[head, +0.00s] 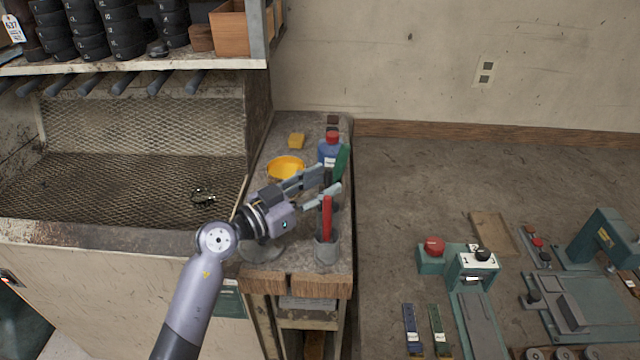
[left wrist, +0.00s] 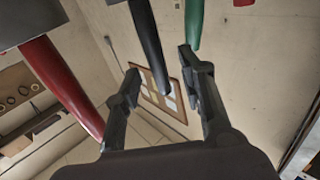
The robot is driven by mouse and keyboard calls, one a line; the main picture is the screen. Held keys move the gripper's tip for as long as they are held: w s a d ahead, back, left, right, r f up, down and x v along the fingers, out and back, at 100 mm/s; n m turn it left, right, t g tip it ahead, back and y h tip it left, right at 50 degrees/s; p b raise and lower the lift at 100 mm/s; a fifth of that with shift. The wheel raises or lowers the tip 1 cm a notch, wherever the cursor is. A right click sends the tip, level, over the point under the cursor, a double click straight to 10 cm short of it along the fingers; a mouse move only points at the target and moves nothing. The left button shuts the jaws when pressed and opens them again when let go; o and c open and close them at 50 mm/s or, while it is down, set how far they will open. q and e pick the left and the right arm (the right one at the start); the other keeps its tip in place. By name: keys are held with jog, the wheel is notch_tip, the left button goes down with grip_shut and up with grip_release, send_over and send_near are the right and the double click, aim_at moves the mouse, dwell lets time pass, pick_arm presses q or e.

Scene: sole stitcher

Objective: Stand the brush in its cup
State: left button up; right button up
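A grey cup (head: 327,253) stands near the front of the narrow bench top, with a red handle (head: 327,217) upright in it. Behind it are a black handle (head: 327,180) and a green handle (head: 342,160). I cannot tell which handle is the brush; the lower ends are hidden. My left gripper (head: 332,180) reaches in from the left, its fingers open near the black handle. The left wrist view shows the black handle (left wrist: 147,45) between the open fingers (left wrist: 160,80), with no clear contact. The red handle (left wrist: 65,85) and green handle (left wrist: 193,22) are beside it. My right gripper is not in view.
A blue bottle (head: 330,152) with a red cap, a yellow bowl (head: 286,167) and a yellow block (head: 296,141) stand farther back on the bench top. A mesh-lined bay (head: 130,185) lies left. A workbench (head: 400,200) with green machines is right.

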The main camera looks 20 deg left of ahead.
pick_arm(q)
jog(key=v, duration=1.2)
dwell(0.7)
